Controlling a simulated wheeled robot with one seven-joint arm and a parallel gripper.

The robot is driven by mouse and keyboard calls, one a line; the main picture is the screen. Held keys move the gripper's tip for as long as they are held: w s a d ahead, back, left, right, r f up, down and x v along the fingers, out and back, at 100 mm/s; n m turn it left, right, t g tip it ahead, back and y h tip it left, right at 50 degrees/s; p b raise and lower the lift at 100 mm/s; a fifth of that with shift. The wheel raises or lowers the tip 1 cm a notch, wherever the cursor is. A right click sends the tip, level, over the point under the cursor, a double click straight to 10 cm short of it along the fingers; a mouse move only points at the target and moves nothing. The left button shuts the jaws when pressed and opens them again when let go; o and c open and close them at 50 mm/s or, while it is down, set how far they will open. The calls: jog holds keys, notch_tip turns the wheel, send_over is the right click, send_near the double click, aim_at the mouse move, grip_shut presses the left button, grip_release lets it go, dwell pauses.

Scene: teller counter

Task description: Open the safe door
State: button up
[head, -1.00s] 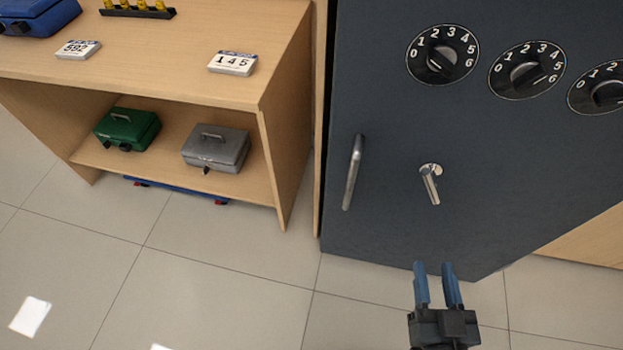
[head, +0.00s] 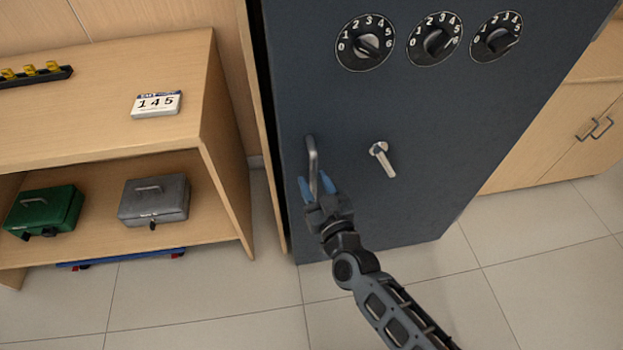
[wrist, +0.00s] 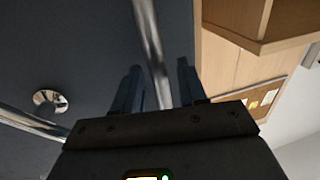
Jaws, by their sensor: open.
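The dark blue-grey safe door (head: 375,105) fills the centre of the head view and looks closed. Its vertical silver pull handle (head: 312,160) is near the door's left edge. A silver lever (head: 383,160) sits to the right of the handle, pointing down and right. My gripper (head: 318,188) is open at the lower part of the pull handle, with one blue finger on each side of it in the picture. In the wrist view the handle bar (wrist: 152,50) runs between the two open fingers (wrist: 158,88); contact cannot be told. The lever (wrist: 35,122) also shows there at the left.
Three numbered dials (head: 436,39) are across the upper door. Tiled floor in front is free.

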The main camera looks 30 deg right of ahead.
jog(key=shift+w+d, duration=0.15)
jog(key=shift+w, duration=0.55)
jog(key=shift+c, duration=0.4)
grip_shut()
